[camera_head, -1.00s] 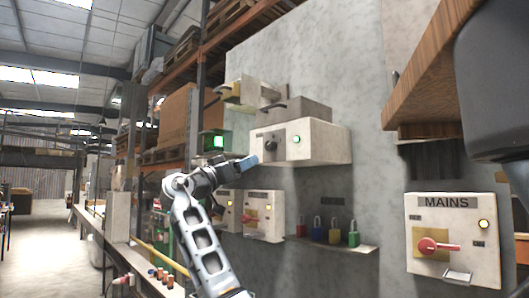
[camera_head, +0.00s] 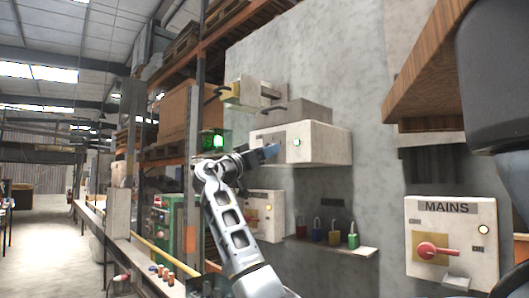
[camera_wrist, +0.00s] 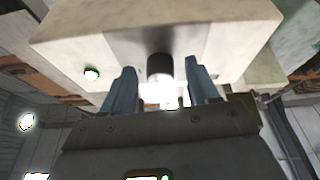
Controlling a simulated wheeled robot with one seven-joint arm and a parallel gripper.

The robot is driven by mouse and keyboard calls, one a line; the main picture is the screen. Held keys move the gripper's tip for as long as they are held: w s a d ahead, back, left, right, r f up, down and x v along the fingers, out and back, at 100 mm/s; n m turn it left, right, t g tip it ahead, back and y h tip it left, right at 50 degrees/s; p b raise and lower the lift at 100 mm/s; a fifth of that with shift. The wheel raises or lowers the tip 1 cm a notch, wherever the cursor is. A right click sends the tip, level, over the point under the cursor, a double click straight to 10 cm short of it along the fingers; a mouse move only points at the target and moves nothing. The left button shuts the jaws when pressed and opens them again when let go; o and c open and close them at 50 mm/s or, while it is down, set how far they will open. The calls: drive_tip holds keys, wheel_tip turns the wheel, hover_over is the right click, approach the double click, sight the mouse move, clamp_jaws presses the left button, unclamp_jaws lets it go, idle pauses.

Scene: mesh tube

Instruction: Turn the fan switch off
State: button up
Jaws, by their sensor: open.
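A cream switch box (camera_head: 325,145) is mounted on the grey wall, with a lit green lamp (camera_head: 297,142) on its front. Its label is too small to read, so I cannot confirm that it is the fan switch. My gripper (camera_head: 271,152) is at the left part of its front and hides the knob in the head view. In the wrist view, the dark round knob (camera_wrist: 160,67) shows between the two open blue fingers of my gripper (camera_wrist: 161,86). Contact between fingers and knob cannot be told. The green lamp also shows there (camera_wrist: 91,72).
A lower box (camera_head: 264,212) with a red and yellow switch is below, partly behind my arm. A shelf (camera_head: 330,248) with several coloured padlocks is at its right. The MAINS box (camera_head: 451,215) is farther right. A wooden overhang (camera_head: 430,85) is at upper right.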

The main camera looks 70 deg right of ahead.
drive_tip(key=shift+c, duration=0.2)
drive_tip(key=c, duration=1)
drive_tip(key=shift+n+t, duration=0.3)
drive_tip(key=shift+n, duration=0.2)
drive_tip(key=shift+s+a+r+n+t+h+p, duration=0.15)
drive_tip(key=shift+n+t+p, duration=0.75)
drive_tip(key=shift+n, duration=1.65)
drive_tip(key=shift+s+a+r+n+t+h+p, duration=0.15)
drive_tip(key=shift+n+t+p, duration=0.3)
drive_tip(key=shift+n+t, duration=1.6)
drive_tip(key=shift+s+n+t+p, duration=0.15)
drive_tip(key=shift+n+t+p, duration=0.45)
drive_tip(key=shift+n, duration=2.5)
